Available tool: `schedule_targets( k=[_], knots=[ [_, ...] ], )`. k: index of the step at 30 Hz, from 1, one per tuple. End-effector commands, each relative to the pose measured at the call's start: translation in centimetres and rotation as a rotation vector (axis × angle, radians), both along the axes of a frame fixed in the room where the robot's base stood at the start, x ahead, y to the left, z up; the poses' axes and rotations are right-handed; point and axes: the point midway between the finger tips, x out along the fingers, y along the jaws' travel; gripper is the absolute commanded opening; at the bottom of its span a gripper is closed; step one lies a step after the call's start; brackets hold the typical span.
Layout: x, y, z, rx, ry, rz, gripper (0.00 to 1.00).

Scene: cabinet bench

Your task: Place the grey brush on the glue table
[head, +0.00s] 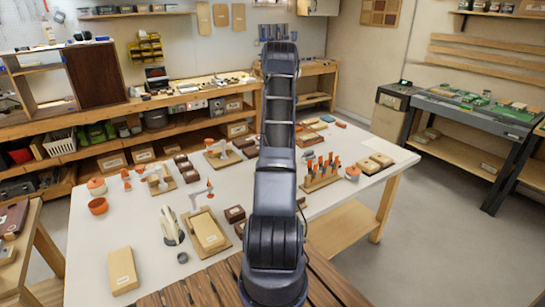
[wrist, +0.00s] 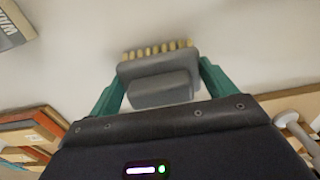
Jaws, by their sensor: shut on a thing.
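My gripper (wrist: 160,78) shows in the wrist view, its two green fingers shut on the sides of the grey brush (wrist: 158,92). The brush has a grey body and a row of yellowish bristle tufts along its far edge. Behind it is a plain pale surface; I cannot tell how far away that is or whether they touch. In the head view my arm runs up the middle of the picture and hides the gripper and brush. The large white-topped table (head: 143,215) stands in front of me; no label shows whether it is the glue table.
The white table carries a tool rack (head: 321,172), orange pots (head: 98,206), wooden blocks (head: 122,270) and small dark boxes. A workbench (head: 60,122) lines the back wall. A grey-framed bench (head: 478,115) stands at right. Grey floor (head: 430,240) is clear at right.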

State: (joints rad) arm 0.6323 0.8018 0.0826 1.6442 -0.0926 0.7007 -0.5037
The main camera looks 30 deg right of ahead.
Motion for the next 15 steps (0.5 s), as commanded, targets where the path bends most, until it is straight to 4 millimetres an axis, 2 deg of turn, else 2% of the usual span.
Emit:
schedule_targets(
  k=[12,13,15],
  knots=[
    [0.04,-0.02,-0.65,-0.001,-0.001,0.000,0.57],
    [0.04,-0.01,-0.65,-0.001,-0.001,0.000,0.87],
    [0.04,-0.02,-0.63,-0.001,-0.001,0.000,1.00]
  ],
)
